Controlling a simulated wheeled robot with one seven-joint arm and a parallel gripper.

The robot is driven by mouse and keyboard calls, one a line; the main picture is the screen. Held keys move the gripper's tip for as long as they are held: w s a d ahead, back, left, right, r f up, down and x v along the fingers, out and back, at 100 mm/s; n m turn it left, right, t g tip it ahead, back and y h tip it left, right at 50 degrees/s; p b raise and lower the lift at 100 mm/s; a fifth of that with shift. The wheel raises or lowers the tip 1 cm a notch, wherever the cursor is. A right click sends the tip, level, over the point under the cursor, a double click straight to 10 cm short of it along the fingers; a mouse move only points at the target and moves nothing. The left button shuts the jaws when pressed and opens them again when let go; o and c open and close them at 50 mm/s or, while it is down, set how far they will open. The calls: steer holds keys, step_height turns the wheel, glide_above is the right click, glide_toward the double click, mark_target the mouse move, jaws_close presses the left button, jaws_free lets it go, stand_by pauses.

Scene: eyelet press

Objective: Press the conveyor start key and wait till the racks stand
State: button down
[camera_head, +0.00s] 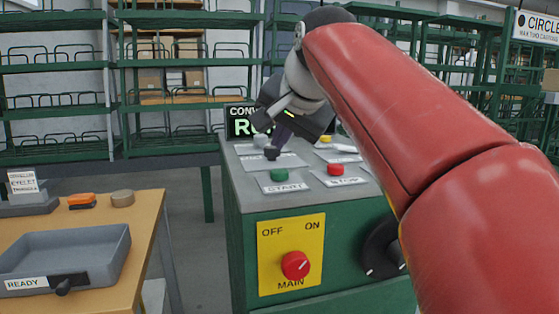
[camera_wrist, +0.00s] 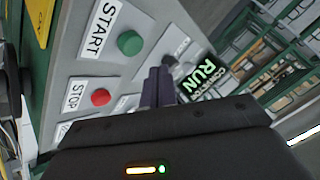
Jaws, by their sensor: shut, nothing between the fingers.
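The green START key (camera_head: 278,174) is on the sloped top of the green console, above its START label; it also shows in the wrist view (camera_wrist: 130,42). My gripper (camera_head: 277,144) is shut and empty, its dark fingers (camera_wrist: 157,78) together above the console top, behind the START key and apart from it. The display (camera_head: 236,122) is partly hidden behind my gripper; in the wrist view its green letters read CONVEYOR RUN (camera_wrist: 204,72). Green racks (camera_head: 60,68) with wire dividers stand behind; whether they move cannot be told from these frames.
The red STOP key (camera_head: 335,169) is right of START. The red MAIN knob (camera_head: 295,265) on the yellow plate has its mark toward ON. A dark dial (camera_head: 382,250) is partly behind my arm. A wooden table (camera_head: 150,225) with a READY tray (camera_head: 95,245) stands left.

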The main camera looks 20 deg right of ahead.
steer(key=shift+r+p, duration=0.3)
steer(key=shift+r, duration=1)
steer(key=shift+s, duration=0.1)
steer(key=s+r+b, duration=0.1)
steer(key=s+r, duration=0.1)
steer(key=s, duration=1.8)
steer(key=shift+b, duration=0.3)
step_height(320, 180, down, 37)
steer(key=n+g+h, duration=0.1)
steer(key=n+g, duration=0.2)
steer(key=n, duration=0.4)
steer(key=shift+s+n+g, duration=0.3)
steer(key=shift+s+n, duration=0.1)
